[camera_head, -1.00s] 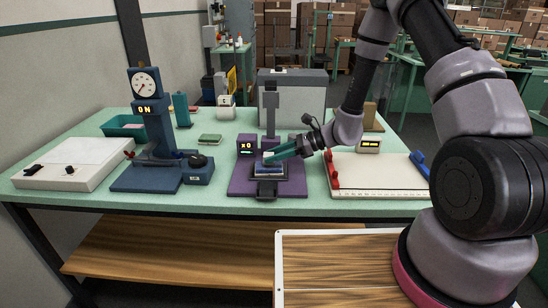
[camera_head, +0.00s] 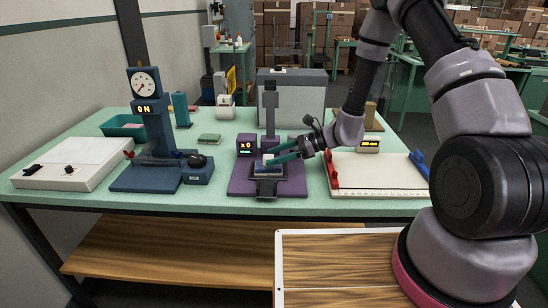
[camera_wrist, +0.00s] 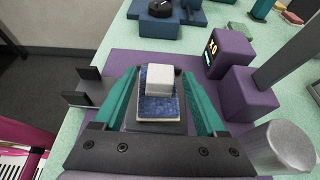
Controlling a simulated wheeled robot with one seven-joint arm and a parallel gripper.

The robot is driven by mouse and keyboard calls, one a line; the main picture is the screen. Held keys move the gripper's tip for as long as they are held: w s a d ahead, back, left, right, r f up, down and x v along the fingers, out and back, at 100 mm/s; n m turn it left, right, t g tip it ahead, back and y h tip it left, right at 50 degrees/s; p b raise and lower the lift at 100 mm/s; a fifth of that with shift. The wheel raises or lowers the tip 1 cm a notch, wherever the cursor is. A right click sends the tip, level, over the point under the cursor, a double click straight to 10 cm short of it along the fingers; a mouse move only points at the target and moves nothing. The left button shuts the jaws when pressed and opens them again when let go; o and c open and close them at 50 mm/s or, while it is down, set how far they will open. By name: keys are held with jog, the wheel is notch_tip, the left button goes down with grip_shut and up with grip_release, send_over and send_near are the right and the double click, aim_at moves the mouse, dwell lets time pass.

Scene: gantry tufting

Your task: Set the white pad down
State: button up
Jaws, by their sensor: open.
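The white pad (camera_wrist: 160,81) is a small white block. In the wrist view it rests on a blue speckled square (camera_wrist: 152,105) on the dark plate of the purple machine (camera_head: 240,186). My gripper (camera_wrist: 160,92) has its two green fingers apart, one on each side of the pad and the blue square, with gaps showing. In the head view the gripper (camera_head: 273,158) reaches in from the right, low over the machine's plate, and the pad is small there. The pad's underside is hidden.
The machine's post (camera_head: 270,110) and its "x0" display (camera_head: 246,146) stand behind the plate. A blue gauge press (camera_head: 150,140) is at left. A cream board with a red clamp (camera_head: 375,172) is at right. A green pad (camera_head: 209,139) lies behind.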

jog(key=v, duration=1.1)
jog(key=s+d+r+n+t+h, duration=0.2)
jog(key=s+r, duration=0.4)
jog(key=r, duration=0.4)
jog(key=s+d+r+n+t+h, duration=0.2)
jog(key=s+d+r+n+h, duration=0.3)
jog(key=r, duration=0.6)
jog(key=s+d+r+n+t+h, duration=0.2)
jog(key=s+d+r+n+h, duration=0.2)
jog(key=s+d+r+n, duration=0.3)
notch_tip(320, 180, up, 4)
jog(key=shift+s+r+t, duration=0.1)
jog(key=shift+s+t, duration=0.3)
jog(key=shift+s, duration=0.2)
